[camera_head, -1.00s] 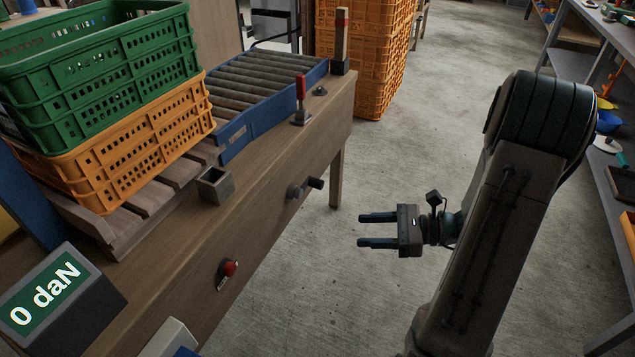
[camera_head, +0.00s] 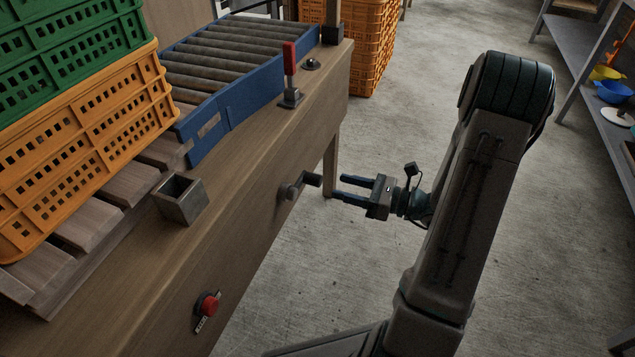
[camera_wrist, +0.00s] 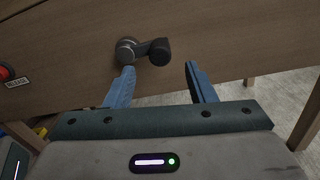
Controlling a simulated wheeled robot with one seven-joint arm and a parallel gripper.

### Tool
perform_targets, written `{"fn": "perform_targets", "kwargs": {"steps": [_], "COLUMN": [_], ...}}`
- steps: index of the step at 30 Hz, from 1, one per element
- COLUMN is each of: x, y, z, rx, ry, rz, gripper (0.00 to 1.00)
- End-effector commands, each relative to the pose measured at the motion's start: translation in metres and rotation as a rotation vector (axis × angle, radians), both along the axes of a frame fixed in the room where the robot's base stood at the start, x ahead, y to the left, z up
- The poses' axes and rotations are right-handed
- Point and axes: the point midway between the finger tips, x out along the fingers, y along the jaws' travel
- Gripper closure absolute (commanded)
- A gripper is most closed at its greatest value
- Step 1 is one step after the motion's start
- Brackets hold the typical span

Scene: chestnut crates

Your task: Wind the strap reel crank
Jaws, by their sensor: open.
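The crank is a small dark metal arm with a round hub (camera_head: 290,192) on the bench's front panel and a black knob (camera_head: 313,179) at its free end. In the wrist view the crank's knob (camera_wrist: 160,51) points out toward me, with its hub (camera_wrist: 126,50) to the left. My gripper (camera_head: 341,188) is open and empty, just to the right of the knob in the head view. In the wrist view the knob shows beyond and between the two blue fingertips (camera_wrist: 160,68). I see no contact. No strap shows.
A red-knobbed switch (camera_head: 208,305) sits on the same panel, nearer me. A red-handled lever (camera_head: 290,75), a small metal box (camera_head: 180,198) and a blue roller conveyor (camera_head: 235,115) are on the bench top. Stacked crates (camera_head: 90,140) stand at left. Floor beside the bench is clear.

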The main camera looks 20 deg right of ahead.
Motion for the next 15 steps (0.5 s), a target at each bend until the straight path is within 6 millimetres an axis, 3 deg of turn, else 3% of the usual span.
{"fn": "perform_targets", "kwargs": {"steps": [6, 15], "x": [0.025, 0.041], "y": [0.038, 0.060], "z": [-0.002, 0.000], "rx": [-0.001, -0.001], "ry": [-0.003, -0.002], "rz": [0.006, 0.001], "gripper": [0.50, 0.50]}}
